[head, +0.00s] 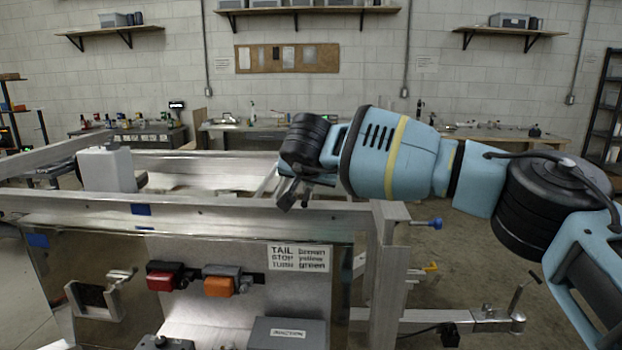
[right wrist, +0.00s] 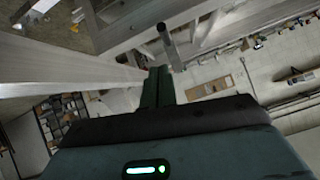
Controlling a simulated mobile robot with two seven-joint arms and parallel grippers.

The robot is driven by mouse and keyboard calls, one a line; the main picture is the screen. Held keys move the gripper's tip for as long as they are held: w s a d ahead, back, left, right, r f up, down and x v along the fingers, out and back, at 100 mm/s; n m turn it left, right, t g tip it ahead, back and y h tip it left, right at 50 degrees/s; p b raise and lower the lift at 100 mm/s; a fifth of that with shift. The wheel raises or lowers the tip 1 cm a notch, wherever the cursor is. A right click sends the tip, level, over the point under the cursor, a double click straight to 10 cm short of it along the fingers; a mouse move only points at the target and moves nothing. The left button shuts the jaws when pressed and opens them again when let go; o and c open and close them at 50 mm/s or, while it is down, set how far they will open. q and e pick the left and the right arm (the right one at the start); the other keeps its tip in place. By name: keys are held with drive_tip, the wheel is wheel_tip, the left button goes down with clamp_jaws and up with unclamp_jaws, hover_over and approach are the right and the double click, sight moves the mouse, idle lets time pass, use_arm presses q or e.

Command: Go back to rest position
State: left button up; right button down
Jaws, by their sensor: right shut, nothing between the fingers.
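My right arm comes in from the right in the head view, and its right gripper (head: 288,200) points down and to the left, over or just in front of the trailer's upper rail (head: 230,212). I cannot tell whether it touches the rail. The gripper is shut with nothing between its fingers. In the right wrist view the dark fingers (right wrist: 158,86) lie close together. My left gripper is in neither view.
The aluminium trailer frame fills the left and middle of the head view. Its panel carries a red light (head: 166,276), an orange light (head: 220,284), a label (head: 298,257) and a grey junction box (head: 288,334). A blue-ended knob (head: 432,223) sticks out right. Concrete floor lies beyond.

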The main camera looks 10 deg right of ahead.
drive_tip(key=shift+s+a+r, duration=0.1)
drive_tip(key=shift+s, duration=0.45)
